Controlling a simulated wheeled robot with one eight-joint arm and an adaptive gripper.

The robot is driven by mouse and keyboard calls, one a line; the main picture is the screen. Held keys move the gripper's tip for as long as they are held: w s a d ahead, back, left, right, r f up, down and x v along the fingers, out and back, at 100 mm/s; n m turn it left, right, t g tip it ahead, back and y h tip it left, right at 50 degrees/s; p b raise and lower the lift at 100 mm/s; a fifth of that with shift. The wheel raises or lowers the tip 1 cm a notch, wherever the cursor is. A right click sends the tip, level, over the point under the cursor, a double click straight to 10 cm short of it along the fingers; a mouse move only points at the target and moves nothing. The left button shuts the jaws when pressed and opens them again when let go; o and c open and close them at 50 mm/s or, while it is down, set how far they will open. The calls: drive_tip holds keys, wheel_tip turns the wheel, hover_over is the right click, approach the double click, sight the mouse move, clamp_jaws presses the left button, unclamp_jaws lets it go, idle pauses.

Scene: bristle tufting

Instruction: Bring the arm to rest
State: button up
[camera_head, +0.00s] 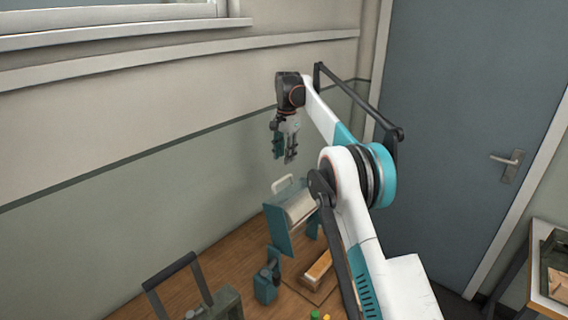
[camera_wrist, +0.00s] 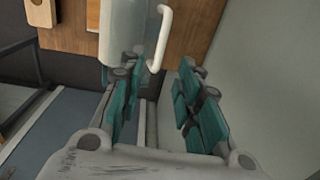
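My arm reaches up and forward from the lower right of the head view, and its end hangs in the air near the wall. My gripper (camera_head: 285,156) points down above the far end of the wooden table (camera_head: 222,266), clear of everything on it. In the wrist view, my gripper (camera_wrist: 160,85) has its two teal-padded fingers spread apart. The space between the fingertips is empty. A roller-like device (camera_head: 297,208) with a teal side plate and a white handle stands below the gripper. Its white handle (camera_wrist: 163,38) also shows beyond the fingers in the wrist view.
A teal clamp-like piece (camera_head: 266,285) and a wooden block (camera_head: 318,268) are on the table. A dark-handled grey box (camera_head: 222,303) stands at the lower left. A grey door (camera_head: 470,110) is behind the arm. A side table with a tray (camera_head: 556,262) stands at right.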

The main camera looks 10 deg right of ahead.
drive_tip(key=shift+r, duration=0.3)
drive_tip(key=s+r+n+t+b, duration=0.2)
drive_tip(key=s+r+n+b, duration=0.15)
drive_tip(key=s+r, duration=0.5)
drive_tip(key=s+d+n+t+b, duration=0.15)
drive_tip(key=s+b, duration=0.25)
drive_tip(key=s, duration=1.1)
drive_tip(key=s+f+n+t+b, duration=0.1)
drive_tip(key=s+f+n+b, duration=0.1)
drive_tip(key=s+f, duration=0.8)
drive_tip(key=s+f+n+t+b, duration=0.2)
drive_tip(key=s+f, duration=0.8)
drive_tip(key=s, duration=0.9)
drive_tip(key=shift+f+n+b, duration=0.4)
drive_tip(key=shift+n+b, duration=0.3)
drive_tip(key=shift+b, duration=0.4)
